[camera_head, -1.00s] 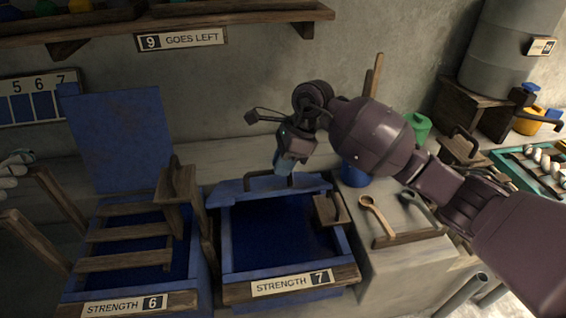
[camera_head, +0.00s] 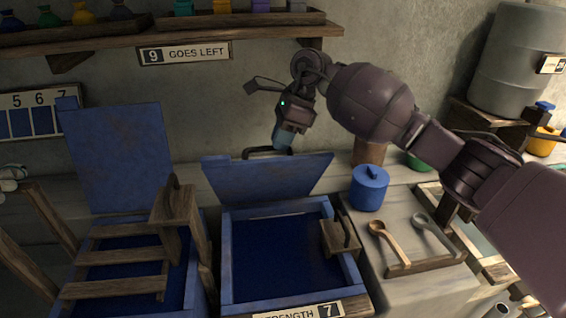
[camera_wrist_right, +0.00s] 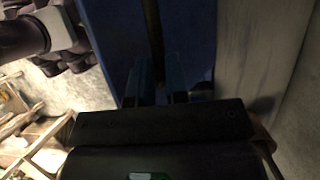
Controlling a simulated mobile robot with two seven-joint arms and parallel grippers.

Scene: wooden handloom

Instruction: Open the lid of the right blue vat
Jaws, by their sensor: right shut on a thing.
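The right blue vat (camera_head: 228,262), with a Strength 7 label (camera_head: 298,314), shows its dark blue inside. Its blue lid (camera_head: 268,180) is tilted up at the back edge, with a dark bar handle (camera_head: 248,153) along its top. My right gripper (camera_head: 286,142) is shut on the handle, above and behind the vat opening. In the right wrist view the two fingers (camera_wrist_right: 158,88) sit on either side of the dark handle bar (camera_wrist_right: 153,35) against the blue lid. The fingertips partly hide the handle. My left gripper is not in view.
The left vat stands beside it with its blue lid (camera_head: 118,155) upright and a wooden rack (camera_head: 118,258) across it. A wooden block (camera_head: 340,240) sits at the right vat's rim. A blue jar (camera_head: 369,190) and wooden spoon (camera_head: 385,235) are to the right. A shelf (camera_head: 190,38) hangs above.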

